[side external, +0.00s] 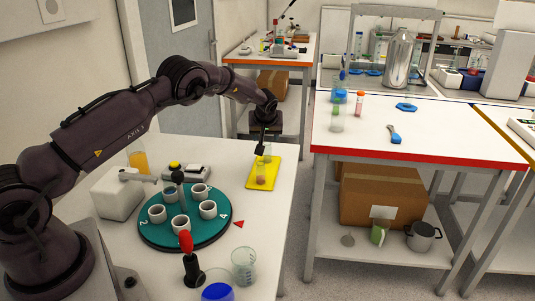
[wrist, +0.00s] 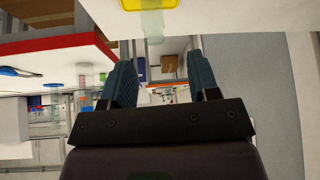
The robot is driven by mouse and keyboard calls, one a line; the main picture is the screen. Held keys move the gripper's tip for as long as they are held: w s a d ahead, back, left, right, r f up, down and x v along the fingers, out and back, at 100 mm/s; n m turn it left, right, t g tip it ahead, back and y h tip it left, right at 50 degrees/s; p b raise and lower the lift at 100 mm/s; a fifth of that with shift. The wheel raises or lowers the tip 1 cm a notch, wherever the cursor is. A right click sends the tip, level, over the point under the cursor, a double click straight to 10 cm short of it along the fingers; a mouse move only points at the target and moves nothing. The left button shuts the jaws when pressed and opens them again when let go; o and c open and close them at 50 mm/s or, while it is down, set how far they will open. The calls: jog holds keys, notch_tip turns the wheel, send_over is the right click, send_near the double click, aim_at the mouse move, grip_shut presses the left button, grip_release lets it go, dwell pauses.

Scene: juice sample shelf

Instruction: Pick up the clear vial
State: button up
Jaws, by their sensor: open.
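A yellow tray (side external: 251,183) lies near the right edge of the white table and shows at the top of the wrist view (wrist: 133,4). A clear vial (side external: 267,150) stands toward its far end, partly hidden by my gripper. A second clear vessel (side external: 261,170) with brownish contents at its bottom stands nearer on the tray. My gripper (side external: 261,149) is at the far part of the tray, close to the clear vial; contact cannot be told. In the wrist view, my gripper (wrist: 160,72) is open, and a pale clear vessel (wrist: 152,22) shows beyond the fingertips against the tray.
A green round holder (side external: 155,233) with several white cups stands left of the tray. A red-topped black stand (side external: 187,258), a clear beaker (side external: 244,265) and a blue-filled vessel (side external: 217,291) are in front. A red-edged bench (side external: 440,128) stands to the right across a gap.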

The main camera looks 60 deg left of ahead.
aim_at(267, 144)
jog(key=shift+w+d+x, duration=0.1)
jog(key=shift+x, duration=1.35)
jog(key=shift+w+d+x, duration=0.15)
jog(key=shift+x, duration=1.25)
jog(key=shift+c, duration=0.2)
jog(key=shift+f, duration=0.1)
jog(key=c, duration=1)
